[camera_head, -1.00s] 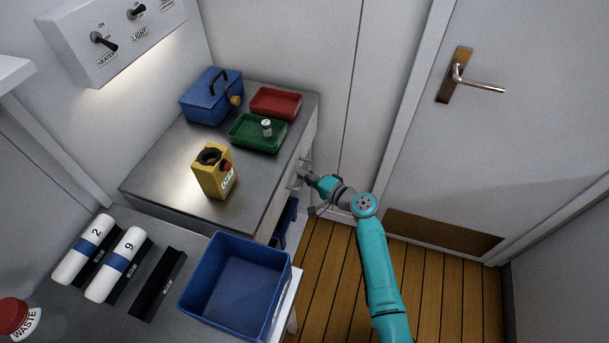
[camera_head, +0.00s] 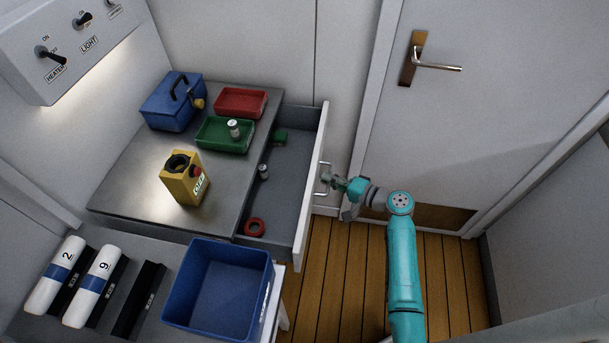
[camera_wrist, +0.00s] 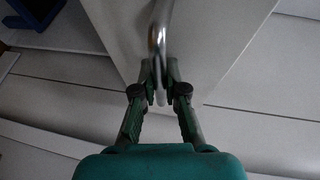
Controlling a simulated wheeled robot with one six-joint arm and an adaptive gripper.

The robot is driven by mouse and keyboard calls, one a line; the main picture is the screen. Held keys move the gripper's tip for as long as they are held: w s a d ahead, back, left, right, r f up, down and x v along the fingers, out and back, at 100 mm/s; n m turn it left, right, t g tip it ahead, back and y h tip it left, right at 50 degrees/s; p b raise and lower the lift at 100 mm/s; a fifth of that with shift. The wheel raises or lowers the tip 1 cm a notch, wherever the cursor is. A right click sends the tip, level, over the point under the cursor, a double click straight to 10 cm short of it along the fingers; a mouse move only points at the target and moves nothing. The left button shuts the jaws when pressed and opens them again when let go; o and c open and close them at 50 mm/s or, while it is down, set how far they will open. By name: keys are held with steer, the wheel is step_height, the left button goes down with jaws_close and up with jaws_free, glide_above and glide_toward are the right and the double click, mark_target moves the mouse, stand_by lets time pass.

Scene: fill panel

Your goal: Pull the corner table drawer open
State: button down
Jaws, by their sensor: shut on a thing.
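The corner table (camera_head: 125,187) has a grey metal top. Its drawer (camera_head: 300,215) stands well out from the table toward the right, with its inside showing. In the drawer lie a red ring (camera_head: 254,227), a small metal cylinder (camera_head: 263,172) and a green item (camera_head: 280,138). The drawer's bar handle (camera_head: 320,180) is on its white front; it also shows in the wrist view (camera_wrist: 157,40). My gripper (camera_head: 330,183) is at the handle. In the wrist view my gripper (camera_wrist: 160,88) has its fingers closed around the handle bar.
On the table top stand a blue toolbox (camera_head: 172,103), a red tray (camera_head: 240,102), a green tray (camera_head: 212,138) with a can (camera_head: 234,129), and a yellow box (camera_head: 184,182). A blue bin (camera_head: 262,310) stands in front. Wooden floor (camera_head: 335,280) is clear toward the door (camera_head: 480,120).

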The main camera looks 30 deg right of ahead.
steer(key=s+d, duration=0.6)
steer(key=d, duration=0.2)
steer(key=shift+d, duration=0.2)
steer(key=c, duration=1.2)
jaws_free()
steer(key=v, duration=1.2)
